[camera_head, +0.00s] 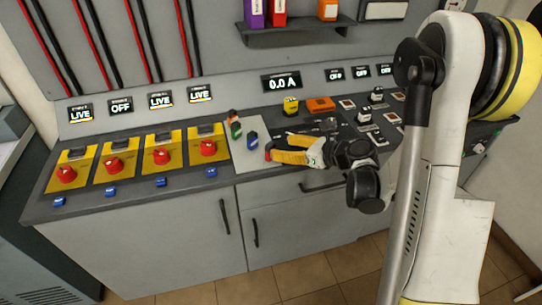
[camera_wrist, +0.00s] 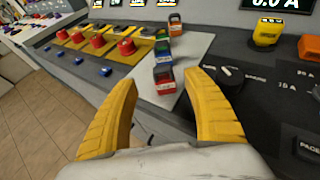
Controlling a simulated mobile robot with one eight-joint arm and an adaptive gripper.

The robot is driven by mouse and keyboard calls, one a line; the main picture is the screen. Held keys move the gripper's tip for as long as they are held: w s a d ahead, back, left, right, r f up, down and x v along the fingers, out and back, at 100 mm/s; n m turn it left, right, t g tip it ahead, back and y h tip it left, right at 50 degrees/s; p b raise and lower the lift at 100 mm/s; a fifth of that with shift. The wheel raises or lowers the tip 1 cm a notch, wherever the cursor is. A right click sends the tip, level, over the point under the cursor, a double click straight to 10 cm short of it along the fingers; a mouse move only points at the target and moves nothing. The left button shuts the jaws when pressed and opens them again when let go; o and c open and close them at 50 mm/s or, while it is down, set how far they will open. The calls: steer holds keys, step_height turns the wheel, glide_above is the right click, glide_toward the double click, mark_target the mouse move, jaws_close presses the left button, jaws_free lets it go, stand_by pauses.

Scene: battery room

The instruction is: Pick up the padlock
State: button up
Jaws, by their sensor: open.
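Several small coloured padlocks stand in a row on a light grey plate (camera_head: 275,168): orange (camera_wrist: 175,24), green (camera_wrist: 162,50), blue (camera_wrist: 165,73) and red (camera_wrist: 165,88). In the head view the green padlock (camera_head: 236,130) and blue padlock (camera_head: 252,138) show clearly. The red padlock (camera_head: 268,154) is at my fingertips there, partly hidden. Which padlock the task means cannot be told. My gripper (camera_wrist: 162,80) is open, its yellow fingers apart and pointing toward the red padlock. In the head view my gripper (camera_head: 279,147) is low over the plate's right side. It holds nothing.
Left of the plate are yellow switch panels with red knobs (camera_head: 161,156) and small blue blocks (camera_head: 161,182) along the front edge. To the right are a yellow block (camera_head: 291,105), an orange block (camera_head: 320,104) and a black knob (camera_wrist: 230,74). A shelf (camera_head: 300,34) hangs above.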

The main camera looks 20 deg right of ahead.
mark_target(273, 144)
steer(key=b+x, duration=0.2)
steer(key=x, duration=0.3)
steer(key=shift+w+f, duration=0.25)
steer(key=shift+w, duration=0.15)
steer(key=shift+w+a, duration=0.25)
steer(key=shift+w, duration=0.05)
jaws_close()
